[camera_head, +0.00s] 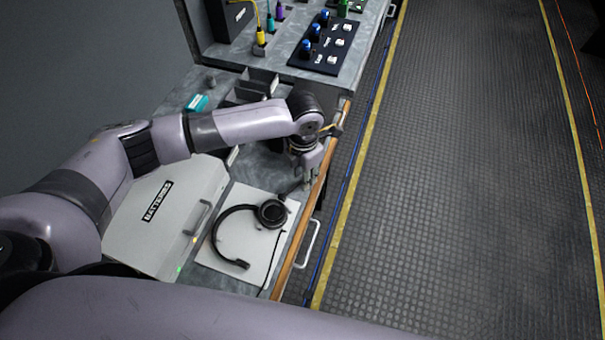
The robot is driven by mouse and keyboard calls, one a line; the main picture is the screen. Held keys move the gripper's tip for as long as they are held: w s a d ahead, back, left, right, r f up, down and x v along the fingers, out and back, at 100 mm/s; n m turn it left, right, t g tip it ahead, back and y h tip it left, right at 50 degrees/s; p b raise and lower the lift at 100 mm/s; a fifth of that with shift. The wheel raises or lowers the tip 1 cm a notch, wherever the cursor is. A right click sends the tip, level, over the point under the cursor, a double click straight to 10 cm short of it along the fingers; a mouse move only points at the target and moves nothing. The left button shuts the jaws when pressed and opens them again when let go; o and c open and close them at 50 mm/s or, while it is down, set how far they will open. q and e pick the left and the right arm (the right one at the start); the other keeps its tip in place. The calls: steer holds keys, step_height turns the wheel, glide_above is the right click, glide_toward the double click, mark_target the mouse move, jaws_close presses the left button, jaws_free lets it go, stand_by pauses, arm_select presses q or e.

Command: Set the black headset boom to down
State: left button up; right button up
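The black headset (222,236) lies on a white mat (273,196) on the grey bench. Its round ear cup (271,213) is at the upper right and its band curves down to the left. A thin dark piece, a boom or cable, runs down from near the ear cup; I cannot tell the boom's position. My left gripper (308,182) points down just above and right of the ear cup, near the bench's wooden edge. It looks apart from the headset. Its fingers are too small to tell open from shut. My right gripper is not in view.
A white case marked BATTERIES (150,226) stands left of the mat. A drawer handle (309,243) sticks out at the bench front. A control panel (324,45) with blue knobs and a yellow plug (261,36) are at the back. The floor at right is clear.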

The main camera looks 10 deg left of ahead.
arm_select(q)
step_height(320, 180, up, 12)
steer(key=shift+f, duration=0.25)
